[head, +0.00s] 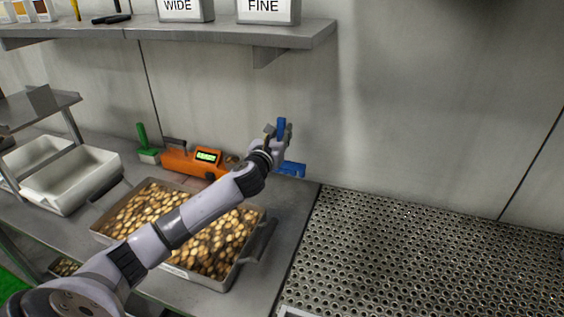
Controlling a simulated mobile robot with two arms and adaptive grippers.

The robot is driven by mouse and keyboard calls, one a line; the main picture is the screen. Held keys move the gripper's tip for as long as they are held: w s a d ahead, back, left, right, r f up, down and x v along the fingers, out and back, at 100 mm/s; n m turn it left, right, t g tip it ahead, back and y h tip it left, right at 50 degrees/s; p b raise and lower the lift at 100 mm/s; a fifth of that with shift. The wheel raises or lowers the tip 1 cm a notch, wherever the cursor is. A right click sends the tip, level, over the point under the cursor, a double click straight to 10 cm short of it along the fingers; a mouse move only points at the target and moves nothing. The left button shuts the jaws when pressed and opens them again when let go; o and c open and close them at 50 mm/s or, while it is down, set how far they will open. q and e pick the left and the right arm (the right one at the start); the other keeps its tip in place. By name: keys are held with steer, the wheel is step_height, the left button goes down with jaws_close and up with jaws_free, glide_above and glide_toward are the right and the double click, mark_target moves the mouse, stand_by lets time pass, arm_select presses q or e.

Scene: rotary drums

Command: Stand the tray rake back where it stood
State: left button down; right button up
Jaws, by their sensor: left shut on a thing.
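The tray rake is blue. Its wide head (292,169) shows low behind my left forearm, near the back wall at the right end of the counter. A blue upright piece, which looks like its handle, rises at my left gripper (276,133). My left gripper is shut on the rake. The middle of the rake is hidden behind my gripper and wrist. I cannot tell whether its head touches the counter. My right gripper is not in view.
A tray of brown and tan pieces (264,250) lies under my left arm. An orange device (178,163) with a lit display and a green-handled brush (143,137) stand behind it. White tubs (72,180) are at left. A perforated metal surface (420,245) at right is clear. A shelf (205,32) hangs above.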

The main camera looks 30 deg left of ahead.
arm_select(q)
step_height(320, 180, down, 4)
steer(key=shift+w+r, duration=0.1)
steer(key=shift+r, duration=0.15)
steer(key=shift+f, duration=0.3)
step_height(320, 180, down, 3)
steer(key=shift+f+b, duration=0.2)
steer(key=shift+b, duration=0.45)
steer(key=shift+f, duration=0.55)
steer(key=shift+r, duration=0.1)
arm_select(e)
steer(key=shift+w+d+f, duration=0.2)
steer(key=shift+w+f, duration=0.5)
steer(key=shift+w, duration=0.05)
arm_select(q)
steer(key=shift+f, duration=0.2)
steer(key=c, duration=1.4)
jaws_free()
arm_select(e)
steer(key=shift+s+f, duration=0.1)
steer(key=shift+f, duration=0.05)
